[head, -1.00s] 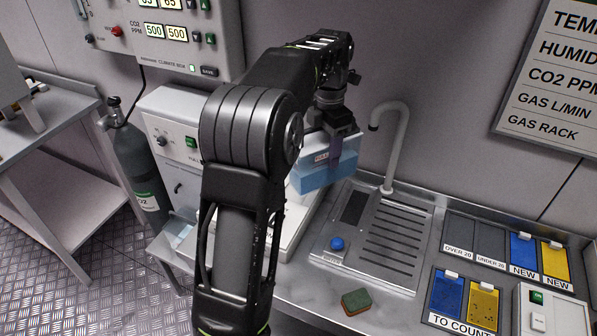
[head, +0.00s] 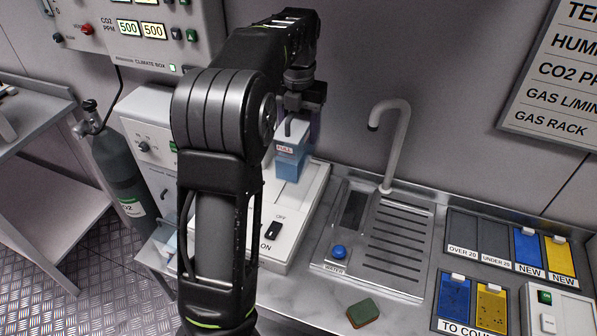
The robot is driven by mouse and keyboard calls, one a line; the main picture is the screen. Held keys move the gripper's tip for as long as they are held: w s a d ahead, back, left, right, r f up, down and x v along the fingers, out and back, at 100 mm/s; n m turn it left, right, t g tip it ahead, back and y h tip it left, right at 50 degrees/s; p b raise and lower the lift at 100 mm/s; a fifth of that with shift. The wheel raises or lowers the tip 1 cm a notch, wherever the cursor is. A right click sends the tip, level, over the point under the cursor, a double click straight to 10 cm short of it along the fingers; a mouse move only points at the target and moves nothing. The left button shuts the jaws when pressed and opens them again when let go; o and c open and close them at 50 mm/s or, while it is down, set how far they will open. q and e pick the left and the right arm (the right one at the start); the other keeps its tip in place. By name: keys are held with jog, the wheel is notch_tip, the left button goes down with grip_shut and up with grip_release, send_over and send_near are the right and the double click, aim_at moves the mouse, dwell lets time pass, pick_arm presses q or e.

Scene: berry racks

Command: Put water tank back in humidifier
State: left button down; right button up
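The water tank (head: 289,166) is a clear box with blue water and a FULL label, upright over the back part of the humidifier (head: 296,228). The humidifier is a low white unit with a black ON/OFF switch (head: 273,229) at its front. My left gripper (head: 302,118) points down at the tank's top and is shut on it. I cannot tell whether the tank's bottom touches the humidifier. My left arm hides the humidifier's left part and some of the tank's surroundings. My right gripper is not in view.
A drip tray (head: 398,245) with a blue button (head: 339,251) and a curved tap (head: 402,125) stands right of the humidifier. A sponge (head: 362,312) lies in front. Blue and yellow card slots (head: 470,300) are at right. A gas cylinder (head: 118,165) stands left.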

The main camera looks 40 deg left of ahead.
aim_at(299, 118)
pick_arm(q)
notch_tip(299, 118, down, 5)
jog(key=shift+f, duration=0.1)
dwell(0.3)
jog(key=shift+f, duration=1.85)
jog(key=shift+f, duration=0.15)
jog(key=c, duration=0.5)
grip_release()
notch_tip(299, 118, up, 12)
jog(key=shift+r+p, duration=0.15)
jog(key=shift+p, duration=0.35)
